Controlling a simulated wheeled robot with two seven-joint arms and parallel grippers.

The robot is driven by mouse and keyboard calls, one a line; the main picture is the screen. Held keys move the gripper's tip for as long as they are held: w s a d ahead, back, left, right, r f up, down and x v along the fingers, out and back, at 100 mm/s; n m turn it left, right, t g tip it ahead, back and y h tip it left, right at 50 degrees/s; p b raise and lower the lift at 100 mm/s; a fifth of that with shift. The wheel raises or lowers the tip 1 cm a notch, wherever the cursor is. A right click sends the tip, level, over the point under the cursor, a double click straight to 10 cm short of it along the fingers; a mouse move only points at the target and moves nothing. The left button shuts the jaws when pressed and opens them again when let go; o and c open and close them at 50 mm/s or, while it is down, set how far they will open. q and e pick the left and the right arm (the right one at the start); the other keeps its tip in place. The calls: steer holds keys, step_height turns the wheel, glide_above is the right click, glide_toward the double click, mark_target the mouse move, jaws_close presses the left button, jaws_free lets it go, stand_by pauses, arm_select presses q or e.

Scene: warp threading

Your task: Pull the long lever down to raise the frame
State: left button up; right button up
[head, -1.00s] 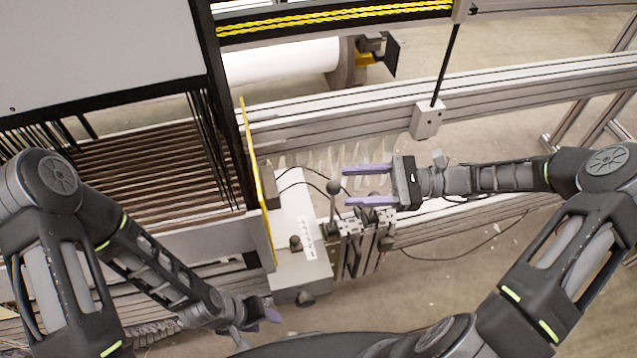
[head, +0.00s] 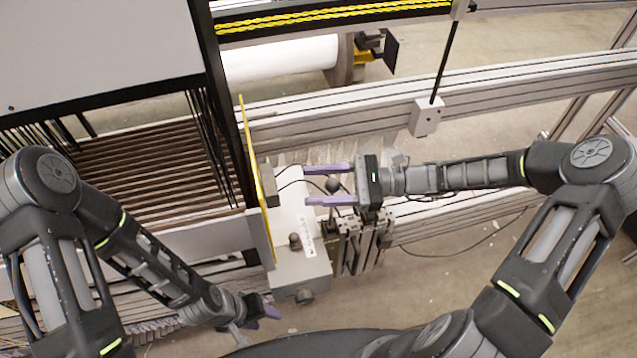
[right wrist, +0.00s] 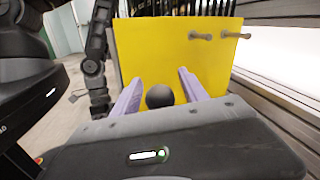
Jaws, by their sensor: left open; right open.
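The long lever's dark round knob (head: 332,185) stands above the metal bracket block (head: 362,243) beside the white control box (head: 301,262). My right gripper (head: 329,185) is open, with one purple finger on each side of the knob. In the right wrist view the knob (right wrist: 159,96) sits between the two fingers (right wrist: 160,92), with gaps on both sides. The lever's shaft is mostly hidden below the knob. My left gripper (head: 270,312) is open and empty, low in the head view, near the box's front end.
A yellow plate (head: 256,185) stands upright just left of the box; in the right wrist view it fills the background (right wrist: 180,55). A shorter dark knob (head: 295,241) sits on the box. Metal rails (head: 470,95) run behind. Cables lie near the lever.

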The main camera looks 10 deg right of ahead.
steer(key=shift+c, duration=0.2)
jaws_close()
stand_by(1.1)
